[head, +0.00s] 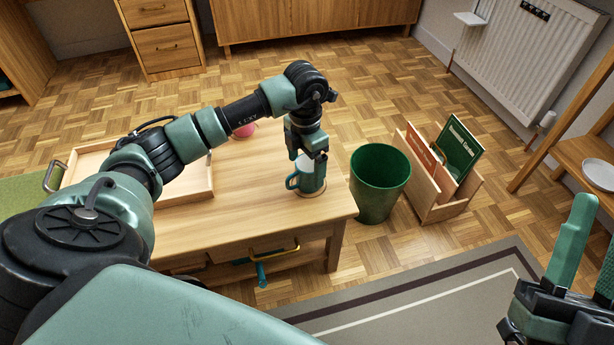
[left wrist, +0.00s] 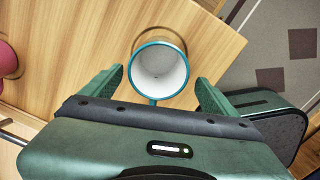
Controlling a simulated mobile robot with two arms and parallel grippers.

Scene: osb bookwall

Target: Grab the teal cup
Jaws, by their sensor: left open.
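The teal cup (head: 309,180) stands upright near the right end of the wooden table, its handle to the left in the head view. In the left wrist view, the teal cup (left wrist: 160,50) shows its teal rim and white, empty inside. My left gripper (head: 311,156) is open and points down over the cup, hiding part of its top. In the left wrist view its fingers (left wrist: 158,80) lie on either side of the cup with visible gaps. My right gripper (head: 588,255) is at the lower right, fingers apart and empty, partly cut off by the frame.
A wooden tray (head: 198,180) lies on the table (head: 250,210) left of the cup, with a pink object (head: 244,130) behind. A green bin (head: 379,185) stands on the floor right of the table, beside a wooden book box (head: 448,212). A drawer (head: 235,253) is below the tabletop.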

